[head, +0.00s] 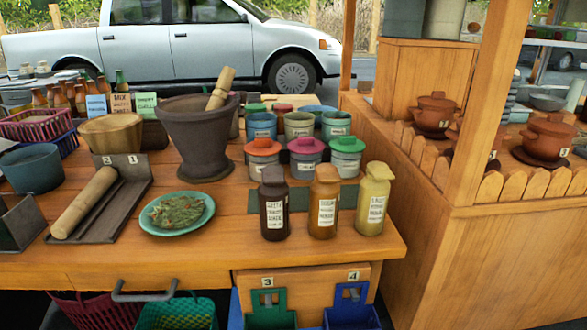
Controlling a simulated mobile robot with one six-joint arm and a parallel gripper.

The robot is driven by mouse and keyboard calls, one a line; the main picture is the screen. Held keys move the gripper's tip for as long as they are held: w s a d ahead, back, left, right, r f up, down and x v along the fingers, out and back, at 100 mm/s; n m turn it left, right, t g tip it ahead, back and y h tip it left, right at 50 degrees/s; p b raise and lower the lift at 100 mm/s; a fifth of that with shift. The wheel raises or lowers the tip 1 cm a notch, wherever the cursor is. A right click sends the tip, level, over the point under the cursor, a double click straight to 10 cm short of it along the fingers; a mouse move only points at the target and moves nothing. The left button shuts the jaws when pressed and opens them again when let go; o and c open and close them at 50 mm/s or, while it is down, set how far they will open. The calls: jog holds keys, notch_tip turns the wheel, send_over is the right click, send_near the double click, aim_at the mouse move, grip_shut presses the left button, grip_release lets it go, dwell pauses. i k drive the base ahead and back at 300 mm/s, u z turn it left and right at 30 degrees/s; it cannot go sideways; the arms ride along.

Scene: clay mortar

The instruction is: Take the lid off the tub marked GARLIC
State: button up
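Several small labelled tubs stand in rows on the wooden table. In the front row are a tub with an orange lid (263,147), one with a pink lid (306,145) and one with a green lid (347,144), all with lids on. Behind them are a blue tub (262,127), a pale green tub (299,126) and a teal tub (336,127); more tubs behind are partly hidden. The labels are too small to read, so I cannot tell which is marked GARLIC. My gripper is not in view.
Three bottles, dark (273,205), orange (323,203) and yellow (373,200), stand in front of the tubs. A large mortar (197,140) stands left of them, with a plate of herbs (153,221) nearer. A wooden post (497,100) rises at right.

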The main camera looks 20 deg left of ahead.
aim_at(345, 144)
jog(key=z, duration=0.6)
jog(key=k, duration=0.8)
jog(key=u, duration=1.75)
jog(key=i, duration=0.6)
jog(key=z, duration=0.25)
